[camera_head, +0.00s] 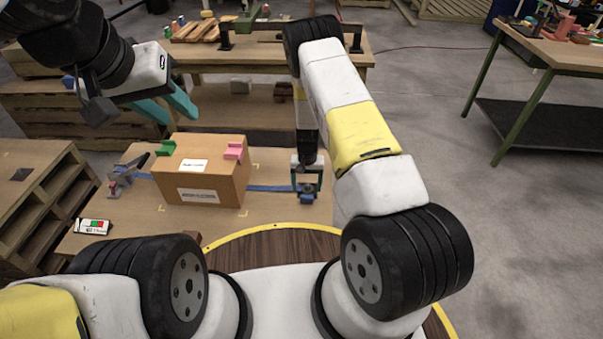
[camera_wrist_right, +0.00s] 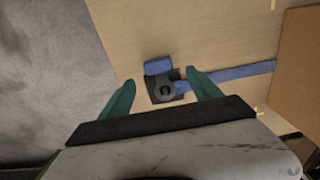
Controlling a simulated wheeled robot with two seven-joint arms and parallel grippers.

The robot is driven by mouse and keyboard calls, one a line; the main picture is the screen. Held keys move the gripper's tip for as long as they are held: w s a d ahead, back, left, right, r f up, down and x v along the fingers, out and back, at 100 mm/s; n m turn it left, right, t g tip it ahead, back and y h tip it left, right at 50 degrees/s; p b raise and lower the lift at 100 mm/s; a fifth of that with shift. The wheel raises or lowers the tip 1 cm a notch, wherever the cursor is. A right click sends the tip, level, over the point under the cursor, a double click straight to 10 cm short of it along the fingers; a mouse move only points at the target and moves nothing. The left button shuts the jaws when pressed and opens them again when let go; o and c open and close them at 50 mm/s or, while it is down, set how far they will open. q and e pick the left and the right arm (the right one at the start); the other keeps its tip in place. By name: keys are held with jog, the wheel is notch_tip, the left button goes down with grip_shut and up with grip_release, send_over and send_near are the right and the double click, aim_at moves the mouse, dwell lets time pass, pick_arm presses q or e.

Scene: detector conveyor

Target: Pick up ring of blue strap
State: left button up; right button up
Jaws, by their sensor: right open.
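The blue strap (camera_head: 268,188) runs along the table and passes the cardboard box (camera_head: 215,182). Its right end has a dark ring-like piece with a blue end, the strap ring (camera_head: 307,198). Contact cannot be told. My left gripper (camera_head: 180,118) is open and empty above and behind the box.
A green clip (camera_head: 166,148) and a pink clip (camera_head: 234,150) sit on the box's top edges. A metal buckle (camera_head: 118,183) is at the strap's left end. A small device (camera_head: 92,227) lies at the table's front left. Shelving (camera_head: 40,205) stands left.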

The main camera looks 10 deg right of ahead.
aim_at(307, 192)
notch_tip(307, 192, down, 6)
jog(key=shift+w+d+r, duration=0.1)
jog(key=shift+w, duration=0.05)
grip_shut()
dwell(0.4)
